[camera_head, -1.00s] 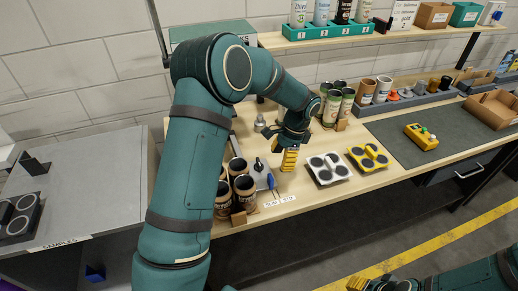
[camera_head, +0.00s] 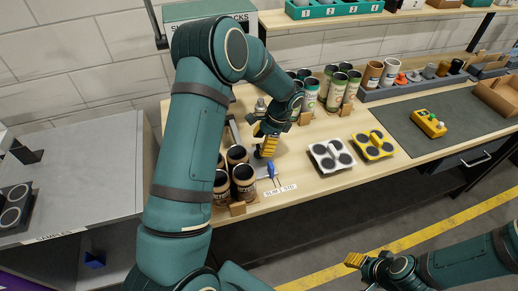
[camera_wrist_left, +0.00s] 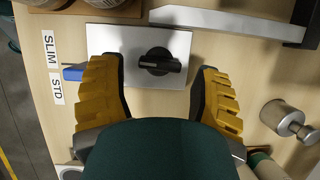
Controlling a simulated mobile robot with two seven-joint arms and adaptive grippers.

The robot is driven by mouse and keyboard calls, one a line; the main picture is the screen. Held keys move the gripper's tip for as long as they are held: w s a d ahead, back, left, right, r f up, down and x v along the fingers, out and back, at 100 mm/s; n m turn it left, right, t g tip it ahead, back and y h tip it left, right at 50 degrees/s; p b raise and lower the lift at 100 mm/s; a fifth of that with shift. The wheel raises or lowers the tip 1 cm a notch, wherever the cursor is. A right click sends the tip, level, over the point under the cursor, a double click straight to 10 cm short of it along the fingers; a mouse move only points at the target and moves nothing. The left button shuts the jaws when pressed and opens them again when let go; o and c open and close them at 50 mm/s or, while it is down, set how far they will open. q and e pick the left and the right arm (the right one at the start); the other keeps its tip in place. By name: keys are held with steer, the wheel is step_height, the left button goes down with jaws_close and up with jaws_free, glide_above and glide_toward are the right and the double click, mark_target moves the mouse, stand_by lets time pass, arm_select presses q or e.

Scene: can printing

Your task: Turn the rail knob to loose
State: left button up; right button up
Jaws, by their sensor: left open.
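The black rail knob (camera_wrist_left: 160,62) sits on a grey metal plate (camera_wrist_left: 124,40) in the left wrist view, its bar lying roughly across that picture. My left gripper (camera_wrist_left: 157,75) is open, with one yellow finger on each side of the knob and gaps between. No contact shows. In the head view my left gripper (camera_head: 266,145) is over the plate and hides the knob. A blue pointer (camera_wrist_left: 73,73) is at the plate's edge beside the SLIM (camera_wrist_left: 50,48) and STD (camera_wrist_left: 57,88) labels. My right gripper (camera_head: 358,261) is away from the bench; its opening is unclear.
Brown cans (camera_head: 243,182) stand close to the left of the plate. A metal cylinder with a knob (camera_wrist_left: 285,118) stands beside the gripper. A white holder (camera_head: 330,155) and a yellow holder (camera_head: 373,145) lie to the right. Green-labelled cans (camera_head: 336,92) stand behind.

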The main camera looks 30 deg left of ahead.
arm_select(q)
steer(key=shift+x, duration=1.35)
steer(key=c, duration=0.9)
steer(key=n+g+h, duration=0.1)
steer(key=n, duration=0.3)
steer(key=shift+n, duration=0.4)
steer(key=o, duration=0.9)
